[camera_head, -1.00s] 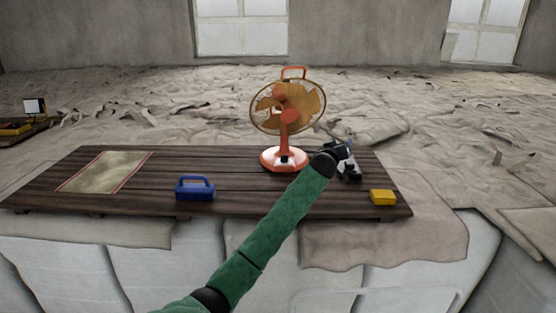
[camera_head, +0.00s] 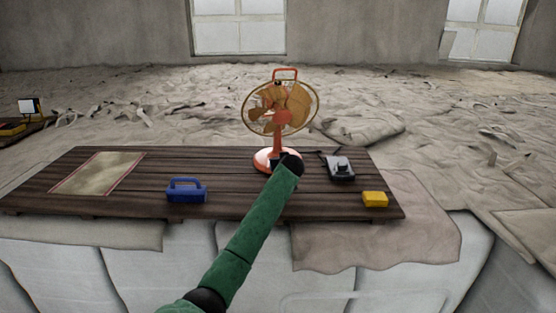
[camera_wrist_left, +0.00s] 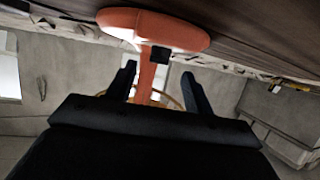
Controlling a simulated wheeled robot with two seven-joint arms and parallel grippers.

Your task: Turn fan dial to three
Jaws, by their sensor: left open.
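The orange fan (camera_head: 281,108) stands upright on the dark wooden table (camera_head: 140,200), with its round base on the boards. My left gripper (camera_head: 277,160) is right in front of the base and partly hides it. In the left wrist view the picture is upside down: the orange base (camera_wrist_left: 155,27) is at the top, and a small dark square part (camera_wrist_left: 159,54) shows where base and stem meet. I cannot tell whether this is the dial or read any number. My left gripper (camera_wrist_left: 158,82) is open, its fingers to either side of the stem in the picture. My right gripper is out of view.
A blue handled object (camera_head: 187,191) sits at the table's front, left of my arm. A grey-black device (camera_head: 341,169) lies right of the fan, and a yellow block (camera_head: 375,199) at the right front. A framed mat (camera_head: 97,173) covers the left end.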

